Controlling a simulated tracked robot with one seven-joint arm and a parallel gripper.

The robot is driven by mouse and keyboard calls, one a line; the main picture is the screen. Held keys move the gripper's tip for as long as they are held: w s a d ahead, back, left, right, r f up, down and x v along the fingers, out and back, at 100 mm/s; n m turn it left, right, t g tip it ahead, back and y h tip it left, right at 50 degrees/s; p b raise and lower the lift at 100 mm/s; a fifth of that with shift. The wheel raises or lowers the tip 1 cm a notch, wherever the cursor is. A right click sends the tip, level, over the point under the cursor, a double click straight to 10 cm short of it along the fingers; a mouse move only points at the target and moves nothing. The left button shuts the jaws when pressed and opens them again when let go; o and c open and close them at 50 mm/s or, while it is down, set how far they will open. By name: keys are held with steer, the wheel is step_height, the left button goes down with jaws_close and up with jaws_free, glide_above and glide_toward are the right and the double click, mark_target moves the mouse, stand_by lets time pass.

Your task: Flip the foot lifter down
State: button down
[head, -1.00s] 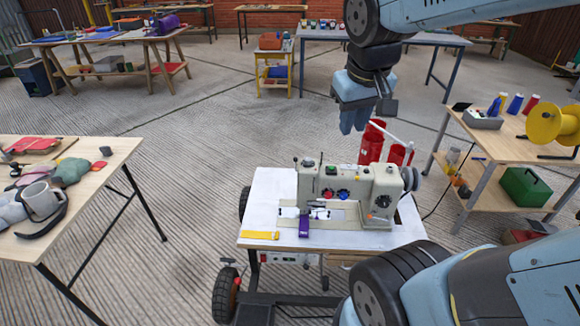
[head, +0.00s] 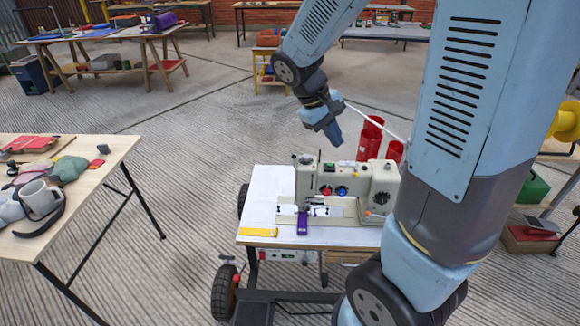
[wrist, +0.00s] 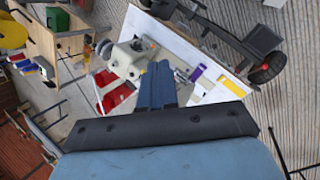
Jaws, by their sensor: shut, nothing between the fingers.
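The cream sewing machine (head: 345,184) stands on a white-topped wheeled table (head: 268,190). It carries a green button, a red knob and a blue knob on its front. A purple piece (head: 303,223) sticks out at the front of its bed. The foot lifter is too small to make out. My gripper (head: 334,138) is shut and empty, above and behind the machine's top, apart from it. In the wrist view my gripper's blue fingers (wrist: 157,84) are together, with the machine (wrist: 130,60) beyond them. My arm hides the machine's right end in the head view.
A yellow strip (head: 258,232) lies at the table's front left. Red cylinders (head: 370,138) stand behind the machine, close to my gripper. A wooden table (head: 90,170) with a mug stands at left.

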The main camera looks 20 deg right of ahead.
steer(key=w+a+f+n+t+h, duration=0.2)
steer(key=w+a+f+n+t, duration=0.2)
steer(key=f, duration=0.7)
steer(key=w+a+f+n+t+h, duration=0.3)
steer(key=w+f+n+t, duration=0.5)
steer(key=f+n, duration=0.3)
steer(key=w+a+f+n+t+h, duration=0.2)
steer(key=w+a+f+n+t, duration=0.2)
steer(key=f, duration=0.9)
steer(key=w+n+t, duration=0.2)
steer(key=n, duration=0.2)
steer(key=shift+w+a+n+h, duration=0.15)
steer(key=shift+a+n+h, duration=0.15)
steer(key=shift+a, duration=0.05)
steer(key=shift+r, duration=0.1)
steer(key=x, duration=1.4)
steer(key=shift+r, duration=0.15)
steer(key=shift+w+a, duration=0.1)
steer(key=shift+a, duration=0.1)
